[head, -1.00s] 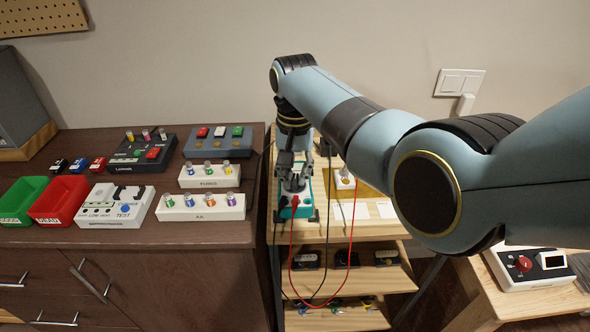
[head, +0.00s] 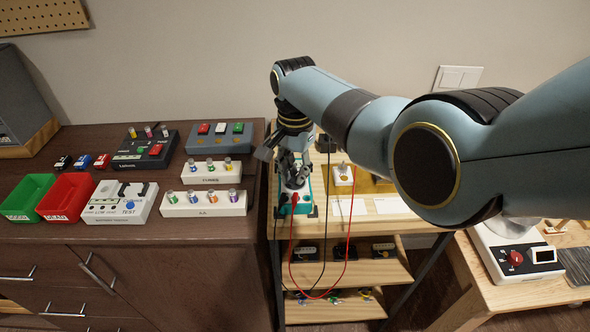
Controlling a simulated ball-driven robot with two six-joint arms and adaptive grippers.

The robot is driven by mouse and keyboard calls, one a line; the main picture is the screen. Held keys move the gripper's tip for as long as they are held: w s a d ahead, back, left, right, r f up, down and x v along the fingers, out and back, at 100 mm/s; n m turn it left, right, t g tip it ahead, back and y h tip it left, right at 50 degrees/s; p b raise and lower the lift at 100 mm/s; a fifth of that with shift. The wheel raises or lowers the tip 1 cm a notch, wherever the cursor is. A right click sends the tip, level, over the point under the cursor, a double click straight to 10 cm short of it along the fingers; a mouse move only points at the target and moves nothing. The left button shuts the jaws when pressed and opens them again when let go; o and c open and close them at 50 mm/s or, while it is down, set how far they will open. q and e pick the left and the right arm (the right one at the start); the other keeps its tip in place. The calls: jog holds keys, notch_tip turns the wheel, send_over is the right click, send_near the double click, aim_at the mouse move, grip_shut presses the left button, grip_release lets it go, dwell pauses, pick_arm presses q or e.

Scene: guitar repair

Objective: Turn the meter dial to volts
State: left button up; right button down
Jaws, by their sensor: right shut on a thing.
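The meter (head: 305,208) is a teal-edged box near the front left of the small wooden shelf top, partly hidden by my right gripper. Red and black leads hang from its front. My right gripper (head: 294,180) points down over the meter and is shut at its dial, which is mostly covered by the fingers. The dial's pointer and markings are too hidden and small to read. My left gripper is not in view.
A dark cabinet (head: 150,232) on the left carries a green bin (head: 24,196), a red bin (head: 66,197), a battery tester (head: 118,203) and cell holders (head: 203,203). A white device with a red knob (head: 515,257) stands on the right table. The red lead (head: 318,298) loops below the shelf top.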

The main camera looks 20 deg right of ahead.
aim_at(295, 176)
jog(key=c, duration=1.4)
grip_release()
jog(key=shift+o, duration=0.2)
jog(key=shift+r, duration=0.1)
notch_tip(295, 176, up, 12)
